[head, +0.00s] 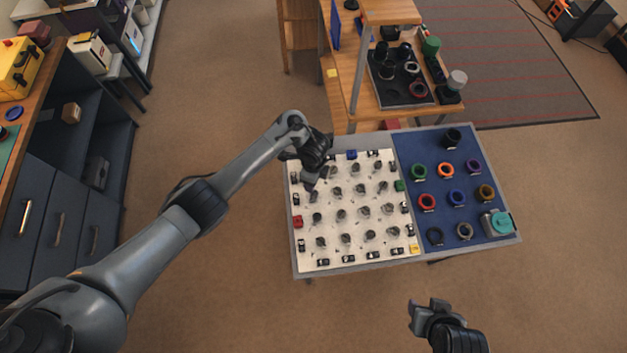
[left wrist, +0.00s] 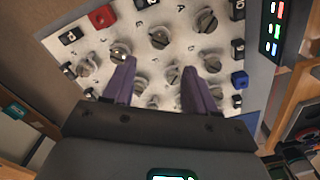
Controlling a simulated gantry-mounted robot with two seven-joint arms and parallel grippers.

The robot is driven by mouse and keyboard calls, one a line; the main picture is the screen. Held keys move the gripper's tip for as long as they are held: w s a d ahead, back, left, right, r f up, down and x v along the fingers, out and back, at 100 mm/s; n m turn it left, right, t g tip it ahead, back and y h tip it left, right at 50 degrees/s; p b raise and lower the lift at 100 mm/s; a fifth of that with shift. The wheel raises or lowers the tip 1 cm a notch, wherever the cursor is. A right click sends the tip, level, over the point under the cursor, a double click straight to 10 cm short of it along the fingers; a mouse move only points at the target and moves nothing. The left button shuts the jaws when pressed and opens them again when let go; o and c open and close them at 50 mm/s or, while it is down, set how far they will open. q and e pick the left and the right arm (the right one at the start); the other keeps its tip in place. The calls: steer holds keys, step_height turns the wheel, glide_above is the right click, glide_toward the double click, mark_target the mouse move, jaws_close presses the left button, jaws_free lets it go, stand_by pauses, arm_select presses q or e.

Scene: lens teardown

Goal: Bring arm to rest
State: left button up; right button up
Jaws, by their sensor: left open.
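My left arm comes in from the left in the head view and reaches over the white board (head: 328,218). My left gripper (head: 311,184) is over the board's upper left part. In the left wrist view my left gripper (left wrist: 160,80) shows two purple fingers spread apart with nothing held between them. Several small round grey pieces (left wrist: 159,38) on the white board show beyond and between the fingertips. My right gripper (head: 428,306) is at the bottom of the head view, in front of the table and apart from it; its finger opening is too small to tell.
A blue panel (head: 440,212) right of the board holds several coloured rings and a teal-and-grey device (head: 497,222). A red block (left wrist: 102,16) and a blue block (left wrist: 239,79) sit at the board's edges. A wooden bench (head: 345,85) stands behind. Floor in front is clear.

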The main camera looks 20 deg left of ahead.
arm_select(q)
steer(key=shift+r, duration=0.15)
stand_by(0.3)
